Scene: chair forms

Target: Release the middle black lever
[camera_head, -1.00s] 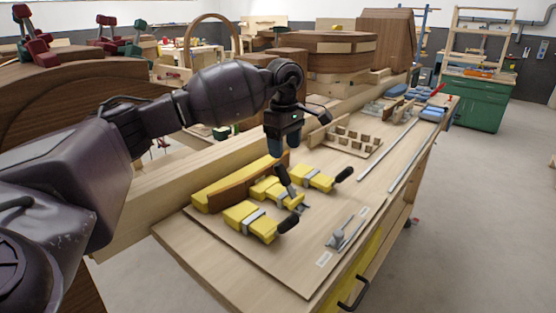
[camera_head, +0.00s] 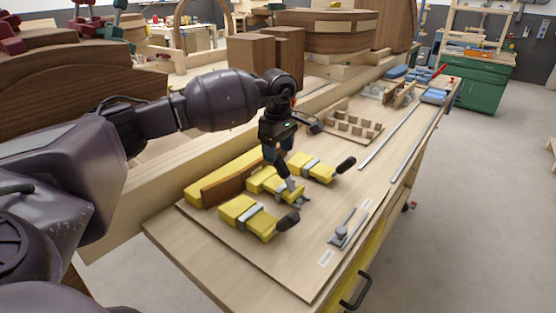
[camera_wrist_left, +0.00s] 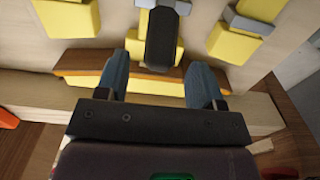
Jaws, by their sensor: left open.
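The middle yellow toggle clamp (camera_head: 258,181) sits between two similar yellow clamps on the wooden board. Its black lever (camera_head: 283,180) stands upright, unlike the side levers, which lie low toward the front. In the left wrist view the middle black lever (camera_wrist_left: 163,38) is at the centre, its rounded end between my left fingertips. My left gripper (camera_head: 275,158) is over the middle clamp, pointing down. In the wrist view its fingers (camera_wrist_left: 160,68) are open, one on each side of the lever, with gaps visible. My right gripper is not in view.
The near clamp (camera_head: 248,218) and far clamp (camera_head: 311,168) flank the middle one closely. A curved brown wooden strip (camera_head: 222,186) lies behind them. A metal toggle piece (camera_head: 345,232) sits front right. A block rack (camera_head: 352,128) is beyond. The board's front right is mostly bare.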

